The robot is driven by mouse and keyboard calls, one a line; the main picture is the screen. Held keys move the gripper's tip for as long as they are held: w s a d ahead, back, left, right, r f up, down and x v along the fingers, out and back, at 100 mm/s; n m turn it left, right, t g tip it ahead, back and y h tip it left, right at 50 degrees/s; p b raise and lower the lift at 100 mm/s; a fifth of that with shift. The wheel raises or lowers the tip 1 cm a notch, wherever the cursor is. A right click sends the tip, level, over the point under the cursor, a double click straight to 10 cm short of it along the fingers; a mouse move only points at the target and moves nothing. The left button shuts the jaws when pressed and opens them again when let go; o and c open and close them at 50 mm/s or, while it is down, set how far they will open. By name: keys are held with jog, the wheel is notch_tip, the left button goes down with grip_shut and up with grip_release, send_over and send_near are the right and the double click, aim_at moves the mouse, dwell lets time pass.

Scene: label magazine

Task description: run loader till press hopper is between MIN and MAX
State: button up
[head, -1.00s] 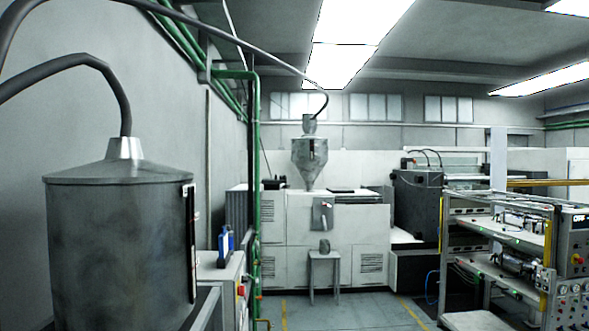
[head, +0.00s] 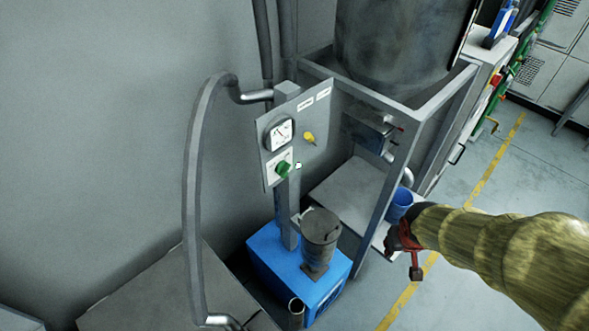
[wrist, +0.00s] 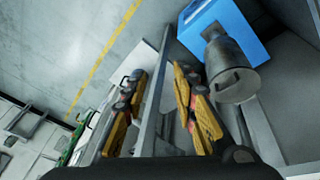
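The loader's control panel (head: 268,168) stands on a post, with a round gauge (head: 280,134), a green knob (head: 284,170) and a yellow knob (head: 308,138). Below it is the blue loader base (head: 275,258) with a grey canister (head: 320,238); the base (wrist: 238,28) and canister (wrist: 235,75) also show in the wrist view. My gripper (head: 403,250) is right of the canister and below the panel, apart from both. In the wrist view my gripper (wrist: 160,95) is open and empty, fingers spread.
A large grey drum (head: 395,45) sits in a metal frame (head: 398,165) behind the loader. A blue cup (head: 400,203) is close to my gripper. A grey hose (head: 193,190) loops at left. Floor is clear at right, with a yellow line (head: 480,185).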

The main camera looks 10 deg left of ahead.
jog(key=w+a+f+n+t+y, duration=0.1)
jog(key=w+a+f+t+y, duration=0.15)
jog(key=w+a+f, duration=0.4)
jog(key=t+y+p, duration=0.1)
jog(key=t+y, duration=0.4)
jog(key=y, duration=0.8)
send_near(289, 171)
jog(key=shift+m, duration=0.4)
jog(key=x, duration=0.8)
jog(key=shift+c, duration=1.1)
grip_shut()
